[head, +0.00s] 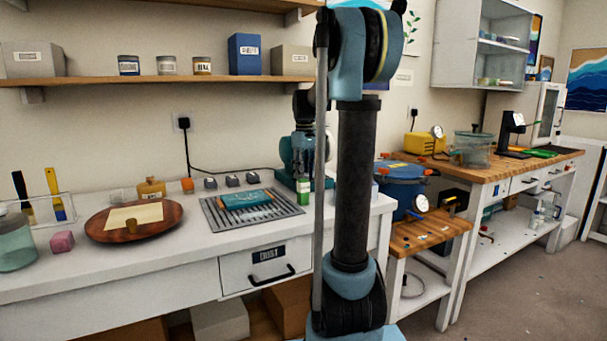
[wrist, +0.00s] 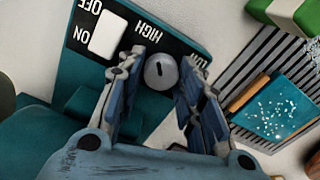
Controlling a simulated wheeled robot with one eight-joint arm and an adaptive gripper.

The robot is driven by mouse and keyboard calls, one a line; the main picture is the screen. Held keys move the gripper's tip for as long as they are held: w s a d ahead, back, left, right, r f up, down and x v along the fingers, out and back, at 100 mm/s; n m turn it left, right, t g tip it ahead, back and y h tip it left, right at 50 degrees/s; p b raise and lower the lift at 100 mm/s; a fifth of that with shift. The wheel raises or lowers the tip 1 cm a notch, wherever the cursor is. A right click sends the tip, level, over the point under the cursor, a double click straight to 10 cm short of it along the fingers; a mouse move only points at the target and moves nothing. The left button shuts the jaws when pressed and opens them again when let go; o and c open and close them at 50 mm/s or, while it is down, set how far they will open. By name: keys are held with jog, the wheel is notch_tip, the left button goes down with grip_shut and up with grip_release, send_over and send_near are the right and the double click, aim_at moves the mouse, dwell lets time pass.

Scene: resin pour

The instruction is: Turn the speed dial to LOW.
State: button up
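The speed dial (wrist: 160,72) is a round grey knob with a dark mark, on a black panel of a teal machine (wrist: 190,27) in the wrist view. The mark points up in the picture, between the HIGH label (wrist: 147,33) and the LOW label (wrist: 199,64), which the right finger partly covers. My gripper (wrist: 161,65) is open, with one finger on each side of the dial. I cannot tell whether either finger touches it.
A white rocker switch (wrist: 108,35) with OFF and ON labels sits left of the dial. A slatted grille (head: 222,217) with a teal block (head: 243,199) lies beside the machine. A wooden round tray (head: 100,236) stands farther left on the white bench.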

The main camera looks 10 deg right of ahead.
jog(key=c, duration=0.4)
jog(key=shift+o, duration=0.2)
jog(key=shift+m, duration=0.3)
jog(key=m, duration=1)
jog(key=shift+m, duration=0.4)
jog(key=m, duration=0.4)
jog(key=shift+d, duration=0.1)
jog(key=shift+m, duration=0.4)
jog(key=o, duration=1.1)
jog(key=shift+c, duration=0.2)
